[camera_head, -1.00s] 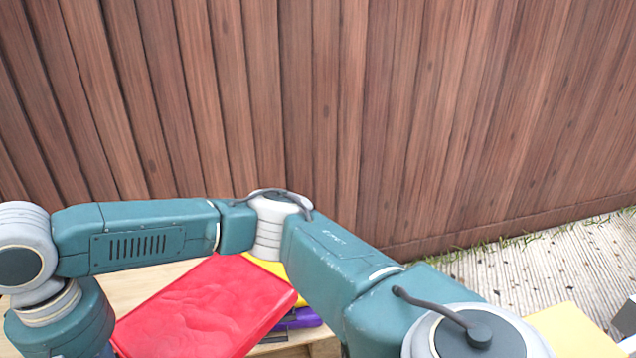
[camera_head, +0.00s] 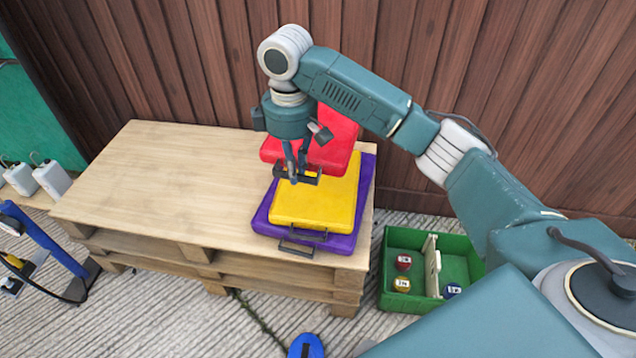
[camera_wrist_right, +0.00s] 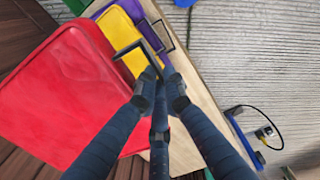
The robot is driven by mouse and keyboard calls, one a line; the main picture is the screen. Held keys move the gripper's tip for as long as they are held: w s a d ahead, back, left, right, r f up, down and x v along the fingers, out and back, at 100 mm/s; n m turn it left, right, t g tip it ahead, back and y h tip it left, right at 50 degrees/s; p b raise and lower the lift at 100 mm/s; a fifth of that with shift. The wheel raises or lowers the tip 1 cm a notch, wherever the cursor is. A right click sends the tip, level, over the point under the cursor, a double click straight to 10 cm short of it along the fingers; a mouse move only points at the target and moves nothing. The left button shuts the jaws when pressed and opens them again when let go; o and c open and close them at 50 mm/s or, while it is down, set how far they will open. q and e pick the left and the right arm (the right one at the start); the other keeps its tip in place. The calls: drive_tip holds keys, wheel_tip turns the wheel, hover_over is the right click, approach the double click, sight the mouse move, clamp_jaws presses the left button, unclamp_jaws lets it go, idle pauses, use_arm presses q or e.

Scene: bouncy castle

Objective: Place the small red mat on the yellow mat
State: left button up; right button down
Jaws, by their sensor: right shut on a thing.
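My right gripper (camera_head: 298,176) is shut on the black handle of the red mat (camera_head: 338,153). It points down at the mat's near edge. The red mat also fills the left of the right wrist view (camera_wrist_right: 58,95). It is over the far part of the yellow mat (camera_head: 315,205) and hides that part; I cannot tell whether they touch. The yellow mat lies flat on a larger purple mat (camera_head: 366,185), their handles facing the near side. The yellow mat also shows in the right wrist view (camera_wrist_right: 118,35). My left gripper is out of view.
The mats lie at the right end of a wooden pallet table (camera_head: 150,180), whose left part is bare. A wooden fence (camera_head: 200,70) stands close behind. A green crate (camera_head: 400,240) with several balls sits on the ground at the right.

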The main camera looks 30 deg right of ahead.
drive_tip(key=d+n, duration=0.1)
drive_tip(key=d, duration=0.1)
drive_tip(key=b, duration=0.3)
approach(308, 220)
drive_tip(key=s+a+f, duration=0.1)
drive_tip(key=s, duration=0.2)
drive_tip(key=shift+w+a+f+b, duration=0.15)
drive_tip(key=shift+f+b, duration=0.35)
drive_tip(key=shift+f, duration=1.95)
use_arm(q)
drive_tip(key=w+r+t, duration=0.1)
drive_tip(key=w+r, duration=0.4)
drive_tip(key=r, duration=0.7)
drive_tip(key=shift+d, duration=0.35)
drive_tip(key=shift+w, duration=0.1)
use_arm(e)
drive_tip(key=c, duration=1.9)
unclamp_jaws()
drive_tip(key=shift+f, duration=0.1)
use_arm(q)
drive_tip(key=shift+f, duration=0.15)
use_arm(e)
drive_tip(key=shift+o, duration=0.2)
